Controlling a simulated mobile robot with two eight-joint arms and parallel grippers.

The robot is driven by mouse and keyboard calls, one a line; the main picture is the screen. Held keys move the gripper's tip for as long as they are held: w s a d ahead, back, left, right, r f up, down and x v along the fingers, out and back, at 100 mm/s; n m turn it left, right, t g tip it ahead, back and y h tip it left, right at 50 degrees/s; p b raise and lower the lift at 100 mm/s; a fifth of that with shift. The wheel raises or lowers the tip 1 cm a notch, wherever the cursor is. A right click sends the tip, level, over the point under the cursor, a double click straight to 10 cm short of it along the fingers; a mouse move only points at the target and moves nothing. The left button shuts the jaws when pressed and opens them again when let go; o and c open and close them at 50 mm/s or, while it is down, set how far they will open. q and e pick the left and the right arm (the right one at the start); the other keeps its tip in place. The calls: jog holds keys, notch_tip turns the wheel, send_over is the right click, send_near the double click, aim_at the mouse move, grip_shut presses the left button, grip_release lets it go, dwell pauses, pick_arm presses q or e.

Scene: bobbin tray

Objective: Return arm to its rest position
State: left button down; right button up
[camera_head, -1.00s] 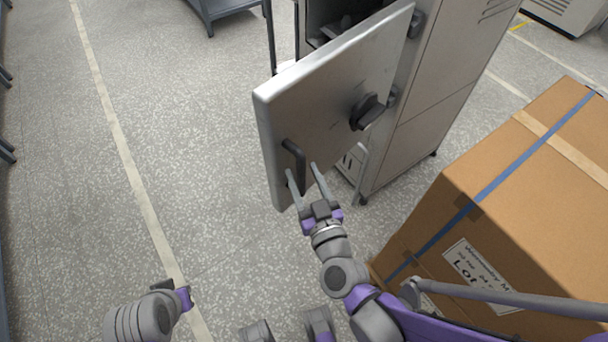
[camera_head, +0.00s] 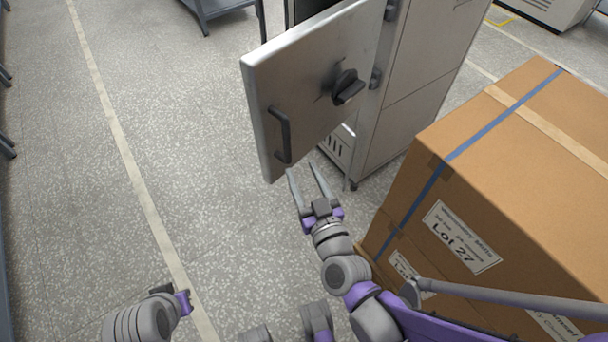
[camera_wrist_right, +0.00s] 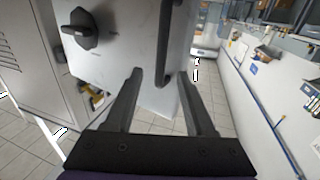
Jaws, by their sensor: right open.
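My right gripper (camera_head: 302,169) is open and empty, with its two grey fingers pointing up the picture. Its tips are just below the dark bar handle (camera_head: 282,135) of the open grey metal door (camera_head: 312,88) and look apart from it. In the right wrist view, my open fingers (camera_wrist_right: 158,73) face the door (camera_wrist_right: 126,35), with the handle (camera_wrist_right: 165,45) ahead between their tips. My left gripper (camera_head: 180,301) is at the bottom left above the floor; its fingers cannot be made out.
The metal cabinet (camera_head: 418,90) stands behind the door, which has a dark knob (camera_head: 348,87). A large strapped cardboard box (camera_head: 520,170) stands close right of my right arm. A grey shelf (camera_head: 220,6) is at the top. The floor (camera_head: 190,120) to the left is clear.

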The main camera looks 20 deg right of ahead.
jog(key=shift+w, duration=0.1)
dwell(0.4)
jog(key=s+d+r+g+p, duration=0.1)
jog(key=s+d+g+p, duration=0.1)
jog(key=s+g+p, duration=0.3)
jog(key=s+d+r+g+p, duration=0.1)
jog(key=s+g+p, duration=0.5)
jog(key=g, duration=0.1)
jog(key=shift+d+r+g+p, duration=0.3)
jog(key=shift+d+r+p, duration=0.05)
dwell(0.5)
